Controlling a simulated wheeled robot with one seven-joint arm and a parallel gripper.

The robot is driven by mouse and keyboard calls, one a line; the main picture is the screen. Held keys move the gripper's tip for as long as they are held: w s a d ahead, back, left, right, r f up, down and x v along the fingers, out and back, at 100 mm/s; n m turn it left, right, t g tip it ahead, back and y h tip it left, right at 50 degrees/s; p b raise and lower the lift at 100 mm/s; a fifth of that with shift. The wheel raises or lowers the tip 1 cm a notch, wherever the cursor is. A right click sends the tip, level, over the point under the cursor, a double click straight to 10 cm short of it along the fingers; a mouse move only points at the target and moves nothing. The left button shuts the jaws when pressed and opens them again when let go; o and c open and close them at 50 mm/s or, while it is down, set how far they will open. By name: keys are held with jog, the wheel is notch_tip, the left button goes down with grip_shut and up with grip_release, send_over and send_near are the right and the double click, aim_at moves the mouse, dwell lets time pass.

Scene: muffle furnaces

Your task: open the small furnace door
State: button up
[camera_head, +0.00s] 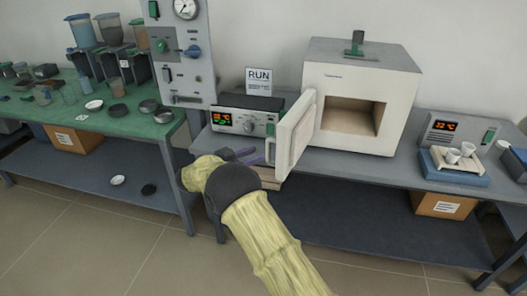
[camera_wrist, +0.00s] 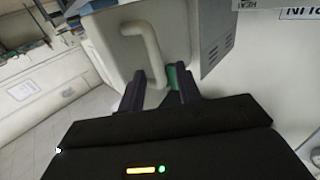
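The small furnace (camera_head: 397,87) is a pale box on the grey bench, with its square chamber (camera_head: 350,116) exposed. Its door (camera_head: 296,135) stands swung open at the left side of the opening, projecting toward the front. A pale bent door handle (camera_wrist: 150,45) shows in the wrist view on the door's outer face. My gripper (camera_wrist: 159,74) has its dark purple fingers apart, with the lower end of the handle near the gap between them. I cannot tell whether they touch it. In the head view my gripper (camera_head: 243,156) is left of the door, partly hidden by my wrist.
A controller with a lit display (camera_head: 238,122) sits left of the door, below a RUN sign (camera_head: 259,82). At right are a blue tray (camera_head: 455,172) with white crucibles and another display unit (camera_head: 456,132). A green-topped table (camera_head: 100,122) with dishes stands at left.

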jog(key=v, duration=1.1)
jog(key=shift+s+a, duration=0.25)
jog(key=shift+s, duration=0.05)
jog(key=shift+d, duration=0.1)
